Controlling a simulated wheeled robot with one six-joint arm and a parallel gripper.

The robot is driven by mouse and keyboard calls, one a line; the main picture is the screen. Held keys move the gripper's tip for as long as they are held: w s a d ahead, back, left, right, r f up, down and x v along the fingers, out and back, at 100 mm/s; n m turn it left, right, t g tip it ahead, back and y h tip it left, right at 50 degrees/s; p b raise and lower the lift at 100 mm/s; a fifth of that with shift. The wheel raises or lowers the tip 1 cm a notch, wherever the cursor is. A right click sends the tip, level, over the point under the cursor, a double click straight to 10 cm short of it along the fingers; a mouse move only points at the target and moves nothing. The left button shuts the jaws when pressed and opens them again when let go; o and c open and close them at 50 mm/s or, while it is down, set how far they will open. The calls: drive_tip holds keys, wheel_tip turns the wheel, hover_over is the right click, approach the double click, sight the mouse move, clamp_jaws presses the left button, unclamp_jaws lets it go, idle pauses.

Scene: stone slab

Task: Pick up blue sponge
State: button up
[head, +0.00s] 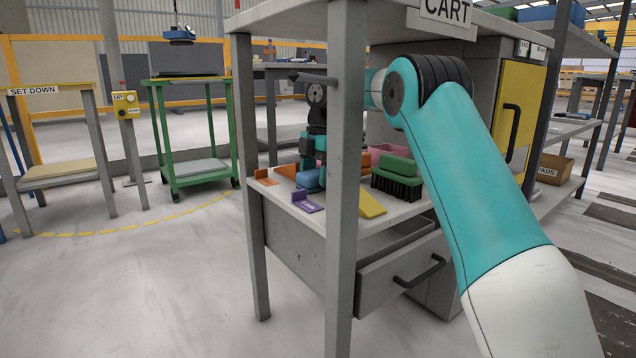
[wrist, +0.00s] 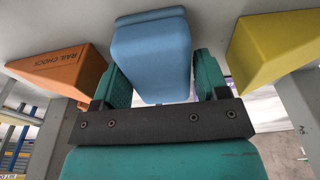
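The blue sponge (head: 308,180) stands on the grey slab under the cart's top in the head view, partly hidden by my gripper (head: 312,163). My gripper points down at it from just above. In the wrist view the blue sponge (wrist: 155,55) lies between the two teal fingers of my gripper (wrist: 160,78), one on each side. The fingers are wide apart. A narrow gap seems to show on the right side; contact on the left cannot be told.
An orange rail chock (wrist: 62,72) and a yellow wedge (wrist: 275,50) flank the sponge. A purple piece (head: 307,202) lies in front, and a green-backed brush (head: 398,178) to the right. The grey cart post (head: 342,240) stands close before the slab. A drawer (head: 400,278) is open below.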

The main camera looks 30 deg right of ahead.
sight(317, 171)
drive_tip(key=c, duration=0.6)
drive_tip(key=shift+r+p, duration=0.8)
drive_tip(key=shift+r, duration=0.05)
wheel_tip(317, 171, up, 6)
drive_tip(key=p, duration=0.6)
drive_tip(key=s+b, duration=0.1)
drive_tip(key=b, duration=0.1)
drive_tip(key=s+f+b, duration=0.1)
drive_tip(key=s+b, duration=0.1)
drive_tip(key=shift+s+f, duration=0.15)
drive_tip(key=s+b, duration=0.1)
drive_tip(key=s, duration=0.3)
drive_tip(key=s+b, duration=0.2)
drive_tip(key=s, duration=0.2)
drive_tip(key=s+b, duration=0.2)
drive_tip(key=s, duration=0.3)
drive_tip(key=shift+s+d+r, duration=0.1)
drive_tip(key=shift+d+r, duration=0.2)
drive_tip(key=shift+d, duration=0.05)
drive_tip(key=shift+s, duration=0.75)
